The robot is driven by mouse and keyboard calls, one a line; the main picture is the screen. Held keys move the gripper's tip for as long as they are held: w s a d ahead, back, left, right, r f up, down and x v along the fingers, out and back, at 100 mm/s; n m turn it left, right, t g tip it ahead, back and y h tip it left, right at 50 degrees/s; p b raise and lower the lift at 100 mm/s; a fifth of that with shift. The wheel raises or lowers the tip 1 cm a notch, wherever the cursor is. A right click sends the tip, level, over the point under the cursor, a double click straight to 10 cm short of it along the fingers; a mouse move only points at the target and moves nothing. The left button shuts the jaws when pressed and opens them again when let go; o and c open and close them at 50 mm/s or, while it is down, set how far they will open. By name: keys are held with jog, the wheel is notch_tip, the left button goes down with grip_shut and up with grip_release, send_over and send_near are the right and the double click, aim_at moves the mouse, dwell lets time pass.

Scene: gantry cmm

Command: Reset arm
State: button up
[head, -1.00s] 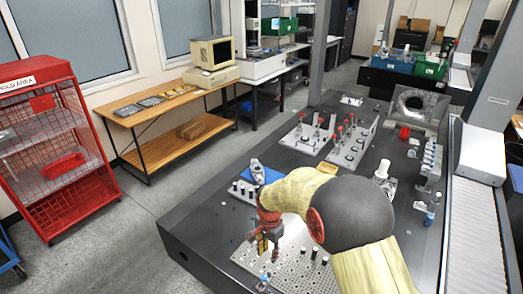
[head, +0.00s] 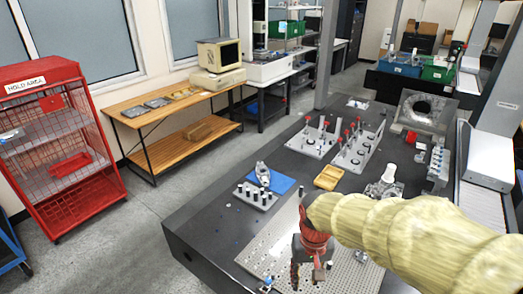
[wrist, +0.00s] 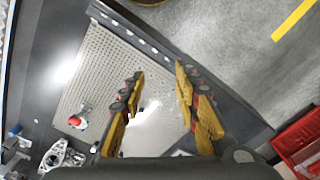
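My gripper (head: 308,274) hangs at the end of my yellow-sleeved arm over the perforated metal plate (head: 262,245) at the front of the dark granite table. In the wrist view my gripper (wrist: 158,82) points down with its two yellow fingers apart. Nothing is held between them. The perforated plate (wrist: 95,75) lies below the fingers, near the table edge. In the head view the gripper's fingertips are small and partly hard to make out.
A block with dark pins (head: 255,196), a blue mat (head: 270,180) with a grey metal part (head: 262,172) and a yellow tray (head: 328,177) stand behind the plate. Fixtures with red knobs (head: 357,150) are farther back. A red cage rack (head: 62,165) stands left across open floor.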

jog(key=s+d+r+t, duration=0.2)
jog(key=s+d+r, duration=0.1)
jog(key=s+r, duration=0.3)
jog(key=s+d+r+t, duration=0.3)
jog(key=s+r, duration=0.3)
jog(key=r, duration=0.3)
jog(key=shift+d, duration=0.55)
jog(key=shift+o, duration=0.2)
jog(key=shift+w, duration=0.1)
dwell(0.3)
